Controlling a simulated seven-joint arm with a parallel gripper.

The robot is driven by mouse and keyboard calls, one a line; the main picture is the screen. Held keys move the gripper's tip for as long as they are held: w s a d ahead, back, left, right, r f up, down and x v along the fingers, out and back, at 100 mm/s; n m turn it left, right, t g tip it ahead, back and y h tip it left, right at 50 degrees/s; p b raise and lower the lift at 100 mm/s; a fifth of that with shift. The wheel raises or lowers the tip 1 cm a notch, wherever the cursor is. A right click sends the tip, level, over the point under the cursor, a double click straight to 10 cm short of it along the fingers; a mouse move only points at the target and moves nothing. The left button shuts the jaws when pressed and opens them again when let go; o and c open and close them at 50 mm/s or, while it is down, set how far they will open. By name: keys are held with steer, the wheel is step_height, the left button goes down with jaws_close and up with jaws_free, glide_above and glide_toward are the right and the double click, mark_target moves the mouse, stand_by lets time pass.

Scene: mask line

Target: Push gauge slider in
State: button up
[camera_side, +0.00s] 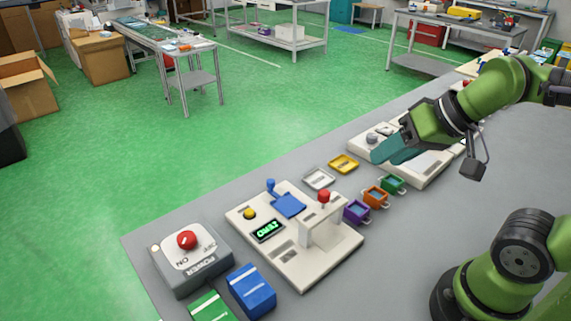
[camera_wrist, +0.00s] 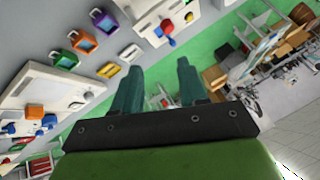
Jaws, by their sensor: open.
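My gripper (camera_side: 383,152) is in the air over the far white panel (camera_side: 421,178), its teal fingers apart and empty. In the wrist view the fingers (camera_wrist: 157,66) stand apart with nothing between them. The far panel carries a grey knob (camera_side: 372,137); my gripper and arm hide much of its top. I cannot tell which part is the gauge slider.
A nearer white panel (camera_side: 322,268) has a blue lever, red knob (camera_side: 323,196) and lit green display (camera_side: 268,230). Purple (camera_side: 356,211), orange (camera_side: 376,197) and green (camera_side: 392,184) cups and two small trays stand between the panels. A grey power box (camera_side: 190,259) is at front left.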

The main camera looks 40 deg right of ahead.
steer(key=shift+o, duration=0.7)
steer(key=m+g+h, duration=0.2)
steer(key=m+g, duration=0.6)
steer(key=m, duration=0.8)
glide_above(270, 180)
step_height(270, 180, down, 4)
step_height(270, 180, down, 16)
steer(key=shift+f, duration=0.15)
jaws_close()
